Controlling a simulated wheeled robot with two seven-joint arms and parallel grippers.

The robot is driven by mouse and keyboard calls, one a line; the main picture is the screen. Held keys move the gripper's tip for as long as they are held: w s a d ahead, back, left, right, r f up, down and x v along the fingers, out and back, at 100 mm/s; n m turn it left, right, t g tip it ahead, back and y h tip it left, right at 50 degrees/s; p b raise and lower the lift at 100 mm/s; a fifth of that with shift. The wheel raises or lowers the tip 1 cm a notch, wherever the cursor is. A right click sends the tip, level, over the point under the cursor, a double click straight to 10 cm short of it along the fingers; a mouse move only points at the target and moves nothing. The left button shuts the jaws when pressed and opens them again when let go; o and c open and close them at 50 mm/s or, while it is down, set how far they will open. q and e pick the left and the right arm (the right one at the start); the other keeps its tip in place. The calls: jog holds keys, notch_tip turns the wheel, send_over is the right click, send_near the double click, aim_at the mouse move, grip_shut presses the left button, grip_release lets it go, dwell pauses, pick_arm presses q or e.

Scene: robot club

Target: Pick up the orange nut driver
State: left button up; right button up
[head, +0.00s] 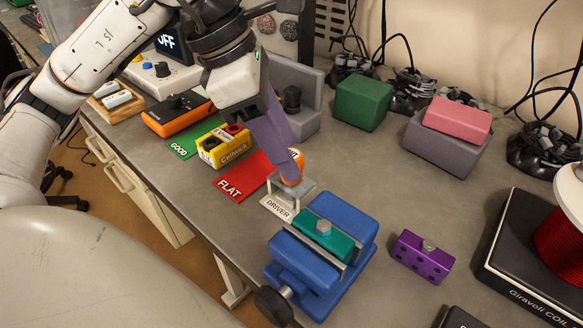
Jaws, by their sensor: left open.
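The orange nut driver (292,180) stands in a small clear-grey holder (302,193) behind the white "DRIVER" label (277,207). Only part of its orange handle shows; the fingers hide the rest. My left gripper (289,166) reaches down from the upper left. Its purple fingers are open, with their tips at the orange handle. I cannot tell whether they touch it. My right gripper is not in view.
A blue vise (349,225) holding a teal block stands just in front of the holder. The red "FLAT" card (243,176) and a yellow Cellwick box (223,146) lie to the left. A purple block (421,257) is at right. The bench between the holder and the green box (362,103) is clear.

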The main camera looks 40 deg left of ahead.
pick_arm(q)
jog(key=shift+x, duration=1.45)
jog(key=shift+w+r, duration=0.1)
jog(key=c, duration=1.2)
notch_tip(320, 180, up, 9)
jog(key=shift+r+p, duration=0.1)
jog(key=shift+p, duration=0.65)
jog(key=shift+r, duration=0.4)
jog(key=o, duration=0.6)
jog(key=c, duration=0.5)
notch_tip(320, 180, up, 3)
jog(key=p, duration=0.3)
jog(key=shift+r, duration=0.25)
jog(key=shift+f, duration=0.15)
